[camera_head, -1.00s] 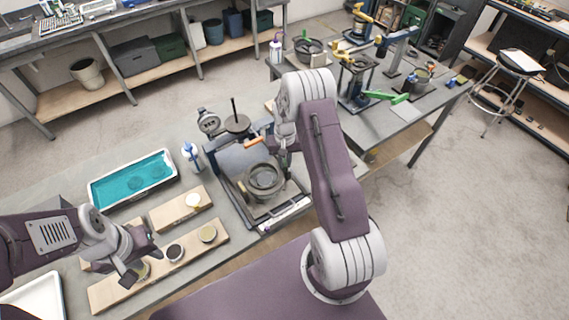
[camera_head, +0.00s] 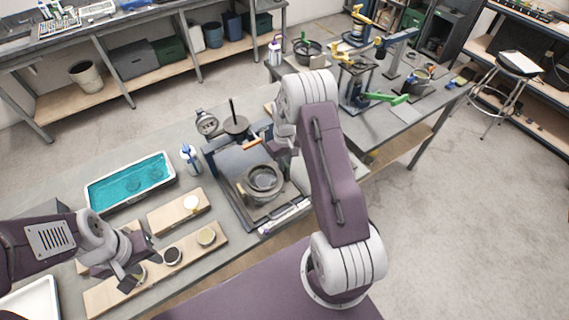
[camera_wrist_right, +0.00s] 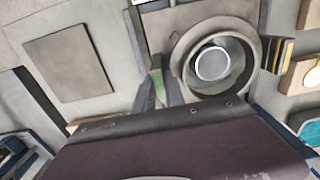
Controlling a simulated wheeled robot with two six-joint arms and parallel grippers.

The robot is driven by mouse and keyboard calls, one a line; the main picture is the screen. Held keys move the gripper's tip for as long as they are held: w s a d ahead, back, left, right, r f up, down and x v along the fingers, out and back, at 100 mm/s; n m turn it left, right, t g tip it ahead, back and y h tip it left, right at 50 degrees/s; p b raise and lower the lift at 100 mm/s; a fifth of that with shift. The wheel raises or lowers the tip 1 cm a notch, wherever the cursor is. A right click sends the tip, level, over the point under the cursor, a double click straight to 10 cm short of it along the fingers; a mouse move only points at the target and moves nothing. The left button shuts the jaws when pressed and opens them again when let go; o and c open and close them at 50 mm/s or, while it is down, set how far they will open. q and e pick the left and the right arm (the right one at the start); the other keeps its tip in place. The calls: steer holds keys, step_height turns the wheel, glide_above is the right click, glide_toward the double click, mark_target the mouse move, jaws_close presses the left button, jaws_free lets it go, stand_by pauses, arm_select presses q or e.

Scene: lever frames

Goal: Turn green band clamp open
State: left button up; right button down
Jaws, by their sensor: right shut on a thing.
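In the right wrist view, the green band clamp lever (camera_wrist_right: 157,78) shows as a narrow green piece beside a round grey vessel (camera_wrist_right: 186,60). My right gripper (camera_wrist_right: 158,90) is shut on it, its two fingers close on either side. In the head view the vessel (camera_head: 263,180) stands on a grey plate in the blue-framed fixture. My right gripper's fingertips and the green lever are hidden there behind my own right arm. My left gripper (camera_head: 143,268) is over the front left bench with its fingers apart, and it looks empty.
An orange handle (camera_head: 252,143) sticks out beside the vessel. A teal-filled tray (camera_head: 131,202), a white-and-blue bottle (camera_head: 190,158) and wooden boards (camera_head: 216,240) with small round pieces lie to the left. A second bench (camera_head: 390,125) with a green-handled device stands behind right.

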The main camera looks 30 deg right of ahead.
steer(key=shift+w, duration=0.1)
steer(key=c, duration=1.4)
jaws_free()
